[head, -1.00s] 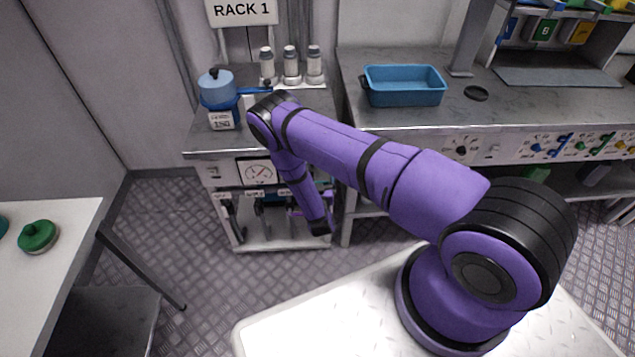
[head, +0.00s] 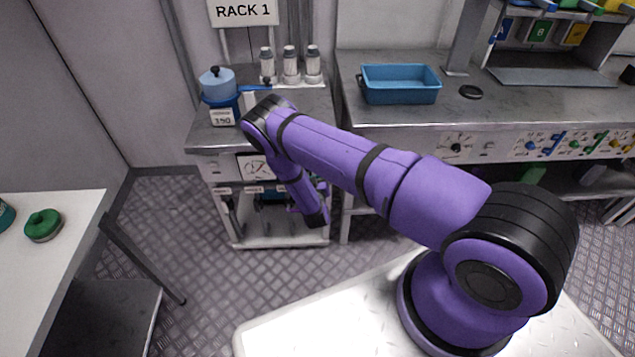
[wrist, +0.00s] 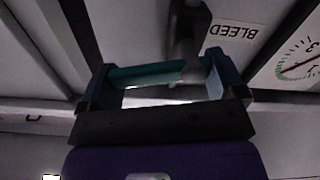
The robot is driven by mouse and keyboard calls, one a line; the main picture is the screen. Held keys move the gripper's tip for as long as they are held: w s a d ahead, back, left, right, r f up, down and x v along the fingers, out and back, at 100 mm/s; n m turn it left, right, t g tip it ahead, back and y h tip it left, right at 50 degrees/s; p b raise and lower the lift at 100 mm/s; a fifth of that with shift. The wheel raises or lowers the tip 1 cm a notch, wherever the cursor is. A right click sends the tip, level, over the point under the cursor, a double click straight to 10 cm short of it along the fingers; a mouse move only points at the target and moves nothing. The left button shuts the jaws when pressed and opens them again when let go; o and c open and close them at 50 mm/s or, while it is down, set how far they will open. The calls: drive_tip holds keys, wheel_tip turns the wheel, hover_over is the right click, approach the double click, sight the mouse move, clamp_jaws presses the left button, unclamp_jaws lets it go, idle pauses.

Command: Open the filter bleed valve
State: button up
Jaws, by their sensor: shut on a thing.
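The bleed valve's dark stem (wrist: 184,35) hangs beside an upside-down BLEED label (wrist: 236,31) in the wrist view. A teal bar-shaped handle (wrist: 142,75) extends left from the stem. My gripper (wrist: 160,78) has its blue fingers at either end of this handle and is shut on it. In the head view the valve row sits under the gauge panel of rack 1 (head: 200,145). My forearm hides most of my gripper and the bleed valve there.
A pressure gauge (wrist: 298,66) is right of the label. On the rack stand a blue pot (head: 218,88) and several white-grey bottles (head: 290,66). A blue tub (head: 400,84) is on the right bench. A green round object (head: 43,225) lies on the left table. Patterned floor is clear between.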

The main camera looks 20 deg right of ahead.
drive_tip(key=n, duration=0.3)
drive_tip(key=a+n, duration=0.1)
drive_tip(key=shift+w+r+n, duration=0.1)
drive_tip(key=shift+r+n, duration=0.25)
drive_tip(key=shift+n, duration=0.05)
drive_tip(key=n, duration=0.3)
drive_tip(key=shift+w+a+r+n, duration=0.1)
drive_tip(key=shift+a+r+n, duration=0.05)
drive_tip(key=shift+a+n, duration=0.2)
drive_tip(key=shift+w+a+n, duration=0.1)
drive_tip(key=shift+a+n, duration=0.2)
drive_tip(key=shift+n, duration=0.95)
drive_tip(key=shift+w+a+n, duration=0.1)
drive_tip(key=shift+a+n, duration=0.1)
drive_tip(key=shift+n, duration=0.8)
drive_tip(key=shift+w+a+n, duration=0.1)
drive_tip(key=shift+a+n, duration=0.1)
drive_tip(key=shift+n, duration=0.8)
drive_tip(key=o, duration=1)
drive_tip(key=shift+s+a, duration=0.1)
drive_tip(key=v, duration=1)
drive_tip(key=shift+s, duration=0.3)
drive_tip(key=shift+a, duration=0.1)
